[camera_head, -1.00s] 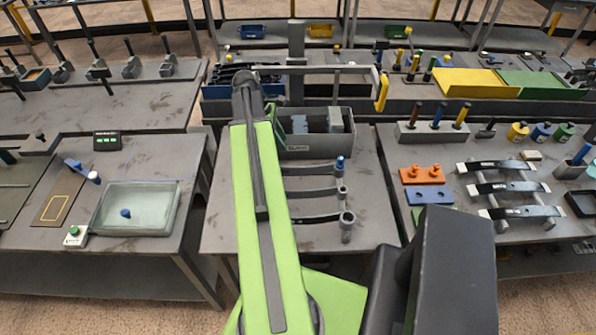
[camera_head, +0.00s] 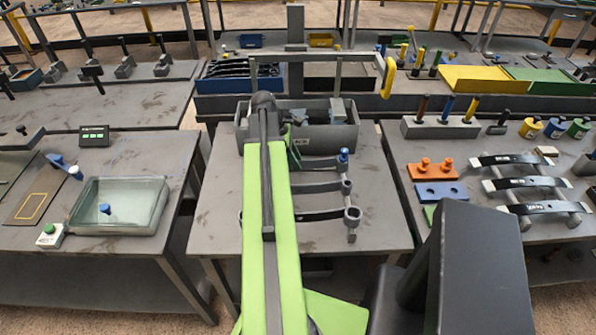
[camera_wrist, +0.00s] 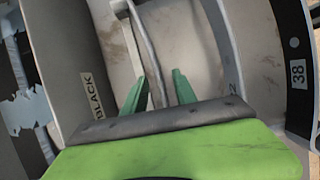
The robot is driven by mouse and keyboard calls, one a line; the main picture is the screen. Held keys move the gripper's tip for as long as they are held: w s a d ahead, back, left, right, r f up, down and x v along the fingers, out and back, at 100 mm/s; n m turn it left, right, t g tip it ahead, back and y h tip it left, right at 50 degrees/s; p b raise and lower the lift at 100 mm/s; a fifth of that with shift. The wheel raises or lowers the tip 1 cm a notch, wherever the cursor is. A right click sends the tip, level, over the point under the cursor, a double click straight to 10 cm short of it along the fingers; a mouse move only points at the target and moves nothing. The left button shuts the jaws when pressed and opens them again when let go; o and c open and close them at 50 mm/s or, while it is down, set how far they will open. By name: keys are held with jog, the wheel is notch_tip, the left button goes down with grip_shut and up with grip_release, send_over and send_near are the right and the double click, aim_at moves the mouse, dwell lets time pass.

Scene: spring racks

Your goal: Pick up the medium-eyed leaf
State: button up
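Three dark leaf springs lie one behind another on the middle table, each with an eye at its right end. The front leaf (camera_head: 310,214) has the largest-looking eye. The middle leaf (camera_head: 318,187) has a smaller eye, and the back leaf (camera_head: 322,163) has a blue piece at its eye. I cannot tell for certain which is medium-eyed. My gripper shows in the wrist view (camera_wrist: 160,92) with its two green fingers apart. A thin grey strip (camera_wrist: 146,42) runs between the fingers, apparently a leaf seen on edge.
A grey bin (camera_head: 344,139) stands just behind the leaves; its label reads "BLACK" in the wrist view (camera_wrist: 92,92). A dark band labelled 38 (camera_wrist: 294,45) is at the right there. A glass tray (camera_head: 84,222) is on the left table; orange and blue blocks are on the right table.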

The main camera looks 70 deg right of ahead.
jog(key=shift+b+x, duration=0.45)
jog(key=shift+x, duration=0.8)
jog(key=shift+w+r, duration=0.1)
jog(key=shift+r, duration=0.05)
grip_shut()
